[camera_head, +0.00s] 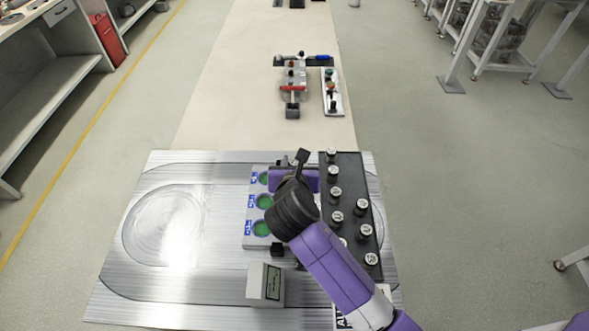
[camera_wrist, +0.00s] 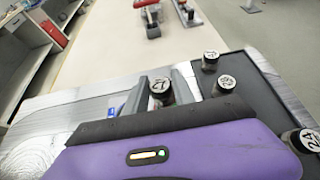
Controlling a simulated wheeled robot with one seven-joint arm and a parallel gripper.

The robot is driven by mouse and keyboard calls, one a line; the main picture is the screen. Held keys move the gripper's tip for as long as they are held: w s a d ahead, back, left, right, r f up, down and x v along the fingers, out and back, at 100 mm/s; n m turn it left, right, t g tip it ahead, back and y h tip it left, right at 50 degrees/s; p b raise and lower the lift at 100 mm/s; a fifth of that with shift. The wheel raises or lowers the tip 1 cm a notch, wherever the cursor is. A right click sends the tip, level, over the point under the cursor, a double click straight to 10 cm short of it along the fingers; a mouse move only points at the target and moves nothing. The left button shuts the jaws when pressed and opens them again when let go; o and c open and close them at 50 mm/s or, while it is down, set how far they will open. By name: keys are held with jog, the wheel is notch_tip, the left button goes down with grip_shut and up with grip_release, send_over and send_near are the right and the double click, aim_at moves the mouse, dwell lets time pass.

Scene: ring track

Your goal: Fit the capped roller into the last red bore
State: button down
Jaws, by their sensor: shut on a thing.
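My gripper (camera_wrist: 161,94) is shut on a capped roller (camera_wrist: 159,88), whose pale cap with a dark number faces up between the fingers in the wrist view. In the head view my purple arm and dark wrist (camera_head: 295,208) cover the fingers and most of the roller. A light grey block (camera_head: 249,238) lies left of my wrist. Its visible bores, such as the nearest one (camera_head: 262,229), look green inside, with blue labels on their left. No red bore shows; my arm hides the block's right part. I cannot tell the roller's height above the block.
A black rack (camera_head: 354,180) with several capped rollers stands right of my gripper; one roller (camera_wrist: 225,83) is close to it in the wrist view. A small grey display box (camera_head: 264,284) stands at the front. The metal plate (camera_head: 120,285) is clear on the left.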

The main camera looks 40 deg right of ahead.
jog(key=shift+f, duration=1.45)
jog(key=c, duration=1)
grip_release()
jog(key=shift+f, duration=0.1)
jog(key=shift+c, duration=0.2)
jog(key=v, duration=1.2)
jog(key=shift+s, duration=0.1)
